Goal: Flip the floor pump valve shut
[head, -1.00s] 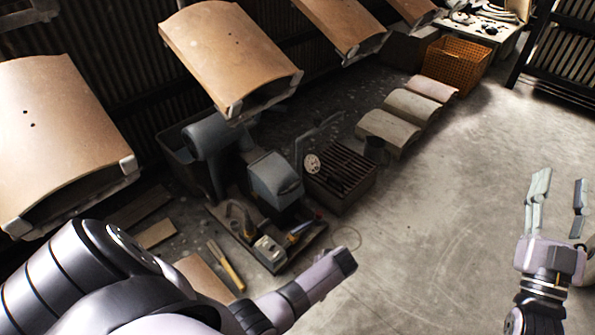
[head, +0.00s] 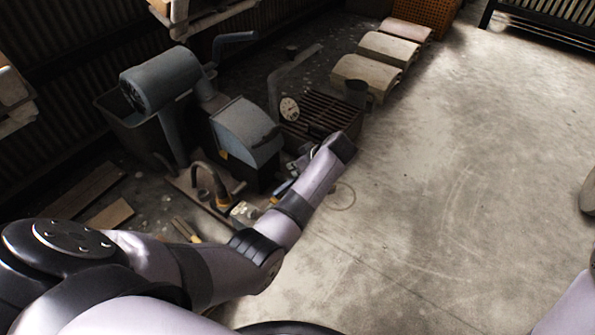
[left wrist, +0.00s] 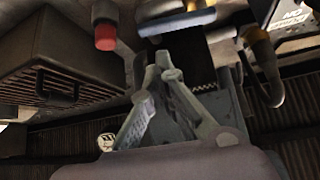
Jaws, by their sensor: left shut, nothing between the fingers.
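The floor pump, a blue-grey machine (head: 245,130) on a low base, stands left of centre in the head view. A small blue lever-like part (left wrist: 178,22) shows at the top of the left wrist view, near a red-capped part (left wrist: 105,38); I cannot tell for sure which is the valve. My left gripper (left wrist: 158,62) is shut and empty, its tips pointing toward the blue part and apparently short of it. In the head view my left forearm hides most of this gripper and part of the pump base. My right gripper is out of view.
A slatted dark box (head: 325,122) with a round gauge (head: 289,109) stands beside the pump. A curved yellow-and-black part (left wrist: 262,60) is close right of my left fingers. Curved tiles (head: 366,76) lie behind.

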